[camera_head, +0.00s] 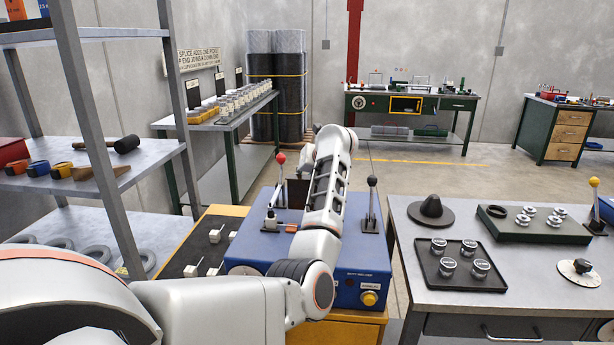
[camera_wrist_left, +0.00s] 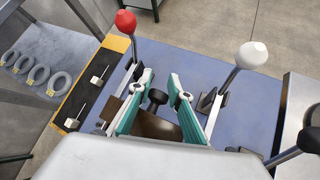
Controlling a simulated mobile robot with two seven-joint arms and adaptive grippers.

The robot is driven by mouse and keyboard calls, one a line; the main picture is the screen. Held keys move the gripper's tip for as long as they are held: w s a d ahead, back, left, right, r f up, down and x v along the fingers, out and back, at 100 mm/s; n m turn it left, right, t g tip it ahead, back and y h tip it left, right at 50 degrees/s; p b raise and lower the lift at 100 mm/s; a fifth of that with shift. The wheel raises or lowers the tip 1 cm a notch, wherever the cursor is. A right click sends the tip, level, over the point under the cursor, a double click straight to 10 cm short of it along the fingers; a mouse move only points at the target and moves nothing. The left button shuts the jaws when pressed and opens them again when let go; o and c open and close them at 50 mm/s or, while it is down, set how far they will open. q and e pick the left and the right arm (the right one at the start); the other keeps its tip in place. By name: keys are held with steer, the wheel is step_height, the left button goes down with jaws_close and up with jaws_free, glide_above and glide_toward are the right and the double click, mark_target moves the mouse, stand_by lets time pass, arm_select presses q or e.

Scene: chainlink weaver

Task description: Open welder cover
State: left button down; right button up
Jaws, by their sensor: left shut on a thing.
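The blue welder (camera_head: 350,285) stands on a yellow-edged bench in the head view, its top also filling the middle of the left wrist view (camera_wrist_left: 200,62). A brown cover (camera_wrist_left: 155,126) with a black knob (camera_wrist_left: 157,96) shows between my teal fingers in the wrist view. My left gripper (camera_wrist_left: 159,86) is shut on the cover's knob, one finger on each side. In the head view my left arm hides the gripper and much of the welder top. A dark brown panel (camera_head: 297,192) shows left of the arm; its exact tilt is unclear. My right gripper is out of view.
A red-ball lever (camera_head: 279,160) stands left on the welder, a black-ball lever (camera_head: 371,184) right. A white-ball lever (camera_wrist_left: 252,56) stands right of my fingers. A shelf (camera_head: 100,165) is left; a table with trays (camera_head: 475,278) is right.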

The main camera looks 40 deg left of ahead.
arm_select(q)
steer(key=shift+d+f, duration=0.35)
steer(key=shift+f, duration=0.55)
stand_by(0.4)
steer(key=c, duration=1.9)
jaws_free()
steer(key=shift+w, duration=0.2)
steer(key=shift+a+r, duration=0.2)
steer(key=shift+r, duration=0.05)
steer(key=shift+r, duration=0.15)
